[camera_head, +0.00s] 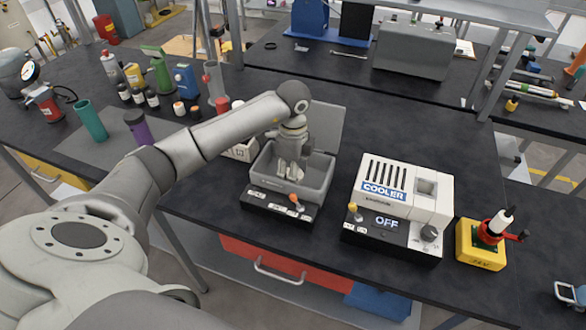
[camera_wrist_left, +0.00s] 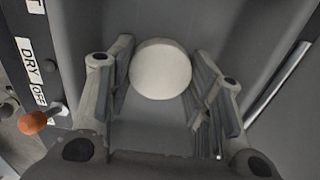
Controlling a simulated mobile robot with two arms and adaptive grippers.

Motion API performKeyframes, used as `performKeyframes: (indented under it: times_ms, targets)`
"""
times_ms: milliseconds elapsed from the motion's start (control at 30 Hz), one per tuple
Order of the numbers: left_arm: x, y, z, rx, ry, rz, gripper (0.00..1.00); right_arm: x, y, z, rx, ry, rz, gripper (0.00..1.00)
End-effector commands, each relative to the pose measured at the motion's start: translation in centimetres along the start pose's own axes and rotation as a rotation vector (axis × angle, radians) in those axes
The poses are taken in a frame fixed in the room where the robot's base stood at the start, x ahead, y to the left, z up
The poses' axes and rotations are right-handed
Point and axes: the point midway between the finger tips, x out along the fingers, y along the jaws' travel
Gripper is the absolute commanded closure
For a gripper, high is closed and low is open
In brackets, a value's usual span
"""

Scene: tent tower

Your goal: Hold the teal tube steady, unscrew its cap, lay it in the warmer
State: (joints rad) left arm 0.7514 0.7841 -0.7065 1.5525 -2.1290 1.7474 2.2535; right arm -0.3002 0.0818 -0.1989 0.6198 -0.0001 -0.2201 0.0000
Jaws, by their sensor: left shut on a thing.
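The teal tube (camera_head: 91,121) stands on the left part of the bench, well apart from my left gripper. I see no cap on its top. My left gripper (camera_head: 288,172) points down inside an open grey bin (camera_head: 318,181) with an orange-tipped lever. In the left wrist view, my left gripper (camera_wrist_left: 161,88) is shut on a pale round piece (camera_wrist_left: 161,69), seen end-on between the fingers. Whether this is a cap or the end of something longer I cannot tell. The lever (camera_wrist_left: 33,122) there stands beside a "DRY / OFF" label. My right gripper is not in view.
A purple tube (camera_head: 138,128) stands right of the teal one. A white cooler (camera_head: 400,190) reading OFF is right of the bin, then a yellow device (camera_head: 480,246). Bottles and a green stand (camera_head: 157,68) are at back left. The bench behind the cooler is clear.

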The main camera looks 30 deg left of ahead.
Motion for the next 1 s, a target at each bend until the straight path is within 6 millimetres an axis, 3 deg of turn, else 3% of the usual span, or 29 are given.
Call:
performKeyframes:
  times_ms: [200, 233, 300, 700, 867, 1000]
  targets:
    - [0.4, 0.0, 0.0, 0.000, 0.000, 0.000, 0.82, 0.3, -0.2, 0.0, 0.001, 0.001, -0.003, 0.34]
    - [0.3, 0.0, 0.0, 0.000, 0.001, 0.000, 0.51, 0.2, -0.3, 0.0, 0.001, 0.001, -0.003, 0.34]
    - [0.2, 0.0, 0.0, 0.000, 0.001, 0.000, 0.44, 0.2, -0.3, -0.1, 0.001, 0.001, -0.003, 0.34]
    - [-0.4, -0.1, 0.0, 0.000, 0.002, -0.003, 0.44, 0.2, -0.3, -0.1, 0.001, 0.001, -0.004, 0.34]
    - [-3.0, -0.2, 0.0, 0.000, 0.003, -0.007, 0.44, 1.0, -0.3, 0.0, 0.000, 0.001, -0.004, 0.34]
    - [-6.1, -0.2, -0.1, 0.000, 0.003, -0.007, 0.44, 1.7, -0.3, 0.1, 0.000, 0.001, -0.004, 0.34]
